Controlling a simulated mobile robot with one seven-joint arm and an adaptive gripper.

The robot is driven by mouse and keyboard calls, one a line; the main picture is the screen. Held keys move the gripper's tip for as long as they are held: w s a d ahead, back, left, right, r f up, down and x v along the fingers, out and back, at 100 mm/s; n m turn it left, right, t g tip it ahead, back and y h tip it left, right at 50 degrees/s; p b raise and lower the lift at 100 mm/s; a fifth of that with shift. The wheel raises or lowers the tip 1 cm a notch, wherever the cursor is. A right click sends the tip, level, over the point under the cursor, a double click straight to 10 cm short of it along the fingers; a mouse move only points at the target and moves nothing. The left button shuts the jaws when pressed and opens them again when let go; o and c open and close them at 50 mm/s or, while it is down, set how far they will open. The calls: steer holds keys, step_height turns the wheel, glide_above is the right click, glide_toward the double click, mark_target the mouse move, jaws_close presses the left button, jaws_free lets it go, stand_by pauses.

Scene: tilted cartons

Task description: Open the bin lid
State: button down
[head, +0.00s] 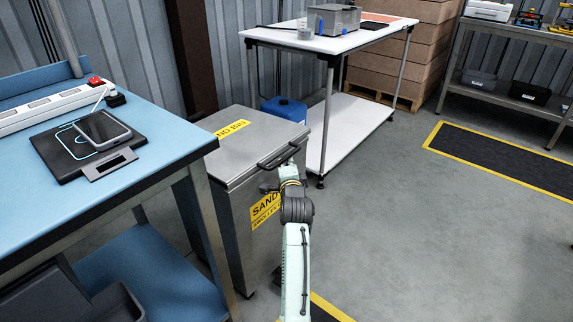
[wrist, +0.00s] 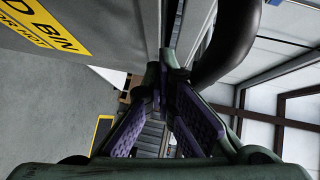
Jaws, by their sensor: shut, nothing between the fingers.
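The sand bin (head: 230,215) is a grey metal box with yellow labels, standing between the blue bench and the white table. Its flat lid (head: 240,160) lies down on the box, with a dark bar handle (head: 280,157) along the front edge. My gripper is at the bin's front, just below the handle; its fingertips are hard to make out in the head view. In the wrist view my gripper (wrist: 166,80) is shut and empty, its purple-padded fingers meeting at the tips. The handle (wrist: 230,45) curves close beside them on the right; contact is unclear.
The blue bench (head: 130,185) stands close on the bin's left, with a phone on a black pad (head: 85,147) and a power strip (head: 45,105). A white table (head: 340,38) stands behind right, a blue container (head: 285,110) behind the bin.

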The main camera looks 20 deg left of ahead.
steer(key=c, duration=2.3)
jaws_free()
steer(key=o, duration=0.6)
steer(key=shift+o, duration=0.2)
steer(key=r+p+v, duration=0.1)
steer(key=p+v, duration=0.6)
steer(key=v, duration=0.5)
steer(key=shift+s+d, duration=0.1)
steer(key=v, duration=1.2)
